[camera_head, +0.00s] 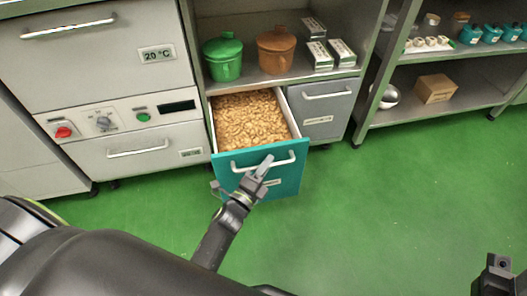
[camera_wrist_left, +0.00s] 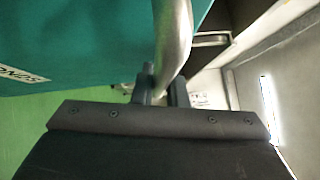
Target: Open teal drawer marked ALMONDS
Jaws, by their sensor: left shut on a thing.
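The teal drawer (camera_head: 285,180) stands pulled out from the cabinet in the head view, and almonds (camera_head: 252,118) fill it. Its light bar handle (camera_head: 237,168) runs across the front. My left gripper (camera_head: 262,168) is at the handle, shut on it. In the left wrist view the handle (camera_wrist_left: 172,35) passes between the fingers (camera_wrist_left: 160,88), and the teal front (camera_wrist_left: 75,45) with part of a label (camera_wrist_left: 22,62) fills the upper left. The right gripper (camera_head: 497,268) shows only partly at the lower right edge; its jaws are unclear.
A grey drawer (camera_head: 322,108) beside the teal one is closed. Above stand a green pot (camera_head: 223,57), a brown pot (camera_head: 276,50) and several small boxes (camera_head: 320,54). An oven-like unit (camera_head: 95,60) is at left, shelving (camera_head: 460,58) at right. The green floor (camera_head: 380,200) in front is clear.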

